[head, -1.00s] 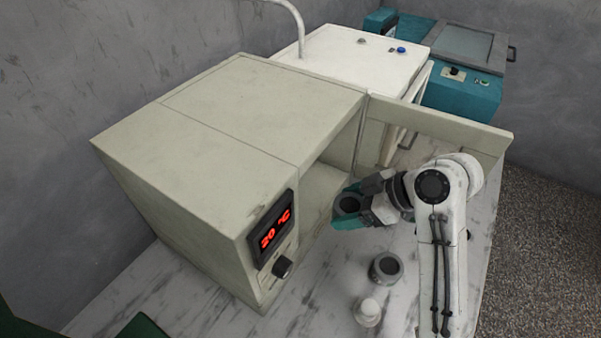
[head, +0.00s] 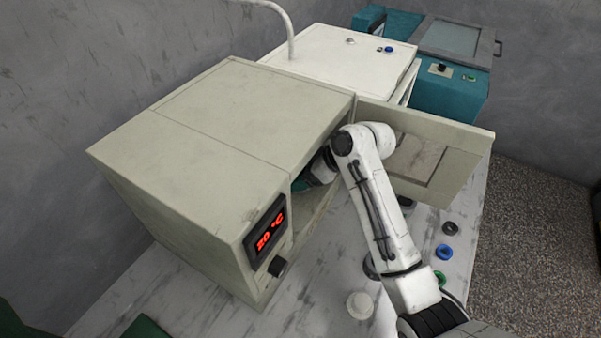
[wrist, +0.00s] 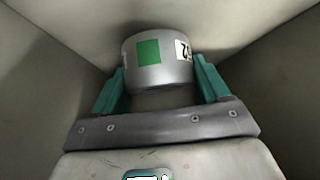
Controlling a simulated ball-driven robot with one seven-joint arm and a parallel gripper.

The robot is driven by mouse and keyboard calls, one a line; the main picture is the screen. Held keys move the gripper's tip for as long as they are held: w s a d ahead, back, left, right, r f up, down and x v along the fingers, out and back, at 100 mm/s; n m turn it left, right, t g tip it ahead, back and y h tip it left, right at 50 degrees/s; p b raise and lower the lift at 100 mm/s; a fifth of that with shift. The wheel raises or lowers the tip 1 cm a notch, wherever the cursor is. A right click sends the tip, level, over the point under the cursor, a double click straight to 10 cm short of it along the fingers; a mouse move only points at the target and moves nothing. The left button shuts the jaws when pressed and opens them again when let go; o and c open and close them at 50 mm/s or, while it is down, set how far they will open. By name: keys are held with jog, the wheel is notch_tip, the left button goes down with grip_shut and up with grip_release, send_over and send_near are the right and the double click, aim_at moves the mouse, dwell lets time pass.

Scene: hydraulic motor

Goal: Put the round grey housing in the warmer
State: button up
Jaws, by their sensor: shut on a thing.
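The round grey housing (wrist: 157,63) shows in the wrist view, with a green square and a white number label on its side. My gripper (wrist: 157,90) is shut on it, one teal finger on each side. In the head view my gripper (head: 314,176) reaches through the open front of the warmer (head: 180,155), and the housing is hidden there. The wrist view shows the warmer's inner walls around the housing. Whether the housing touches the warmer's floor, I cannot tell. The warmer's door (head: 440,160) stands open, and its display reads 20 °C.
On the marble table a white round part (head: 360,305) stands before the warmer. A blue ring (head: 444,252), a dark ring (head: 450,228) and a green ring (head: 439,278) lie right of my arm. A white machine (head: 340,65) and a teal machine (head: 440,80) stand behind.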

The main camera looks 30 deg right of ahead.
jog(key=shift+f, duration=0.45)
jog(key=shift+f, duration=0.15)
jog(key=o, duration=1.4)
jog(key=shift+o, duration=0.2)
jog(key=shift+r, duration=0.2)
jog(key=v, duration=1.2)
jog(key=shift+b, duration=0.45)
